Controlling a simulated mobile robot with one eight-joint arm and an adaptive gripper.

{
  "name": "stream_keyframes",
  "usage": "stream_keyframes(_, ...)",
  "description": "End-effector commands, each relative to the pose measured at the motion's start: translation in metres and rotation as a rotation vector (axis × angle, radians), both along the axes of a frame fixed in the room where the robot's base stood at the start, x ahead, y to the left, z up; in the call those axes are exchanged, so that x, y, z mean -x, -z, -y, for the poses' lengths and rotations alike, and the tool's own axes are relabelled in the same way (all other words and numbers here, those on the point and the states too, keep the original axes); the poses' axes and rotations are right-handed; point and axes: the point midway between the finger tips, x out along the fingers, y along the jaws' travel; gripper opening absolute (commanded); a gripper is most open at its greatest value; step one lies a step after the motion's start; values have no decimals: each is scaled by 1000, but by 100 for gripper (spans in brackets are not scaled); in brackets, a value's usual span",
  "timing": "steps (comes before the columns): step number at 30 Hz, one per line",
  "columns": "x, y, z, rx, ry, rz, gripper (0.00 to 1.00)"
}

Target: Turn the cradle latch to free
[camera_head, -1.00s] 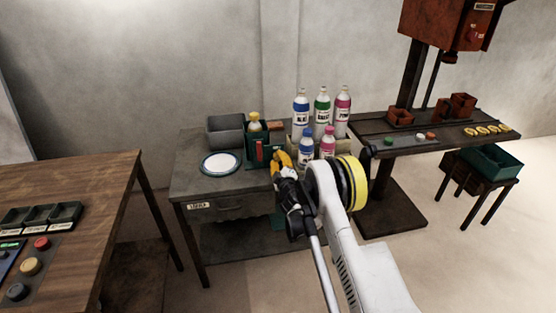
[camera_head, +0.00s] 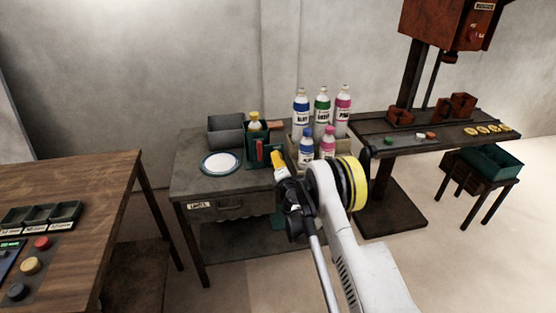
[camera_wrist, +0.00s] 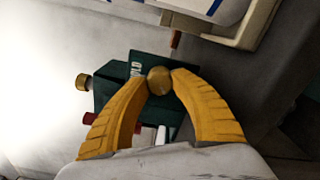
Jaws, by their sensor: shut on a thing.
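My gripper (camera_head: 277,154) is at the cradle's right front side. In the wrist view, the yellow fingertips of my gripper (camera_wrist: 160,76) are shut on a round brass knob (camera_wrist: 159,81), which I take to be the latch's knob. Behind it is a dark green plate (camera_wrist: 150,64) with partly hidden white lettering. The fingers hide the rest of the latch, so its angle cannot be told.
Several labelled bottles (camera_head: 322,113) stand in a pale tray (camera_head: 297,145) close to the right of my gripper. A grey bin (camera_head: 226,131) and a white, blue-rimmed plate (camera_head: 220,163) are to the left. A drill-press table (camera_head: 440,137) stands further right.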

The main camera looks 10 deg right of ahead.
Motion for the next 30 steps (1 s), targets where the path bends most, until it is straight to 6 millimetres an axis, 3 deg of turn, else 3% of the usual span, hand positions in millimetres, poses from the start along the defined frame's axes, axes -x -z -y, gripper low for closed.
stream_keyframes(15,0,0,0,320,0,0,0)
stream_keyframes(30,0,0,0,372,0,0,0)
